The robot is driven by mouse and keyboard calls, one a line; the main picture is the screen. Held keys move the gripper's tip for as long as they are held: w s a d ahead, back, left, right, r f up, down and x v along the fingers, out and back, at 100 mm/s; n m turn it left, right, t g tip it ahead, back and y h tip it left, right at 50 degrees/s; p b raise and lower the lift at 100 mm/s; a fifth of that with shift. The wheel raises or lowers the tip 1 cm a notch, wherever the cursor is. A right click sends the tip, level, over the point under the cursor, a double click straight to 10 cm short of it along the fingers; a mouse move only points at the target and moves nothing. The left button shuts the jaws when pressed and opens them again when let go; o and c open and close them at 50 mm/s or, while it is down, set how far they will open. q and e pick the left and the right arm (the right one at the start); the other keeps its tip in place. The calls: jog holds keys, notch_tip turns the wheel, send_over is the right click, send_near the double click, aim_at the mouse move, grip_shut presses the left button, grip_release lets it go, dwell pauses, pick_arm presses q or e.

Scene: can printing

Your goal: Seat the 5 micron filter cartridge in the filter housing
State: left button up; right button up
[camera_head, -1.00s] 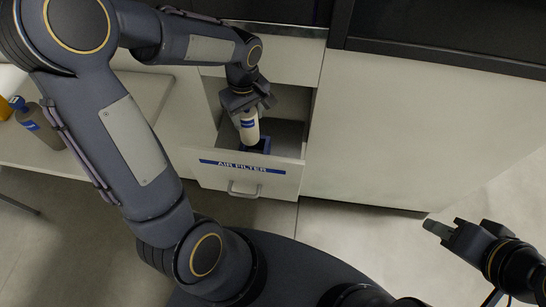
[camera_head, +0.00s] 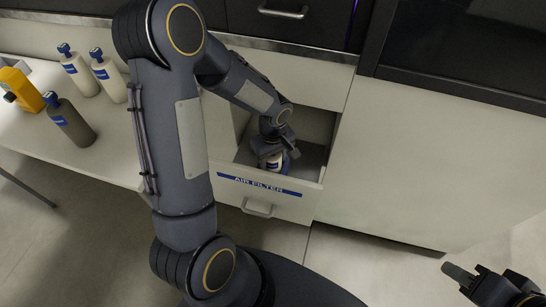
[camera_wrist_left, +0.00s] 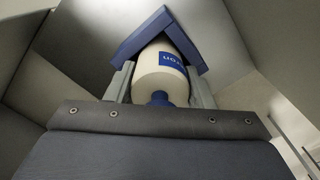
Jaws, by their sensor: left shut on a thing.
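A white cartridge with a blue label and a blue end (camera_wrist_left: 161,75) is between the fingers of my left gripper (camera_wrist_left: 160,85), which is shut on it. A blue angular frame (camera_wrist_left: 187,45), apparently the filter housing, borders its far end in the left wrist view; I cannot tell whether they touch. In the head view the left gripper (camera_head: 276,155) points down inside the open drawer (camera_head: 290,206) labelled AIR FILTER, with part of the cartridge (camera_head: 272,163) below it. The housing is hidden there. My right gripper (camera_head: 458,273) is away at the lower right; its jaw state is unclear.
Drawer walls stand close around my left gripper. A white table (camera_head: 100,165) at the left bears two white bottles (camera_head: 78,74) (camera_head: 110,78), a grey bottle (camera_head: 73,125) and a yellow container (camera_head: 20,88). A closed cabinet front (camera_head: 410,160) is right of the drawer.

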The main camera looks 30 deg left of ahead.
pick_arm(q)
jog(key=shift+f, duration=0.2)
jog(key=o, duration=1.1)
jog(key=shift+c, duration=0.2)
jog(key=shift+r, duration=0.15)
jog(key=shift+r, duration=0.3)
notch_tip(320, 180, up, 11)
jog(key=shift+r+p, duration=0.15)
jog(key=shift+p, duration=0.55)
jog(key=s+d+r+m+t+h, duration=0.2)
jog(key=s+r+m, duration=0.2)
jog(key=s, duration=0.4)
jog(key=s+d+r+m+t+h, duration=0.1)
jog(key=s+d+r+m+t, duration=0.1)
jog(key=s+r+m, duration=0.3)
jog(key=s+m+t, duration=0.1)
jog(key=s, duration=0.3)
jog(key=shift+t+h, duration=0.3)
jog(key=shift+h, duration=0.1)
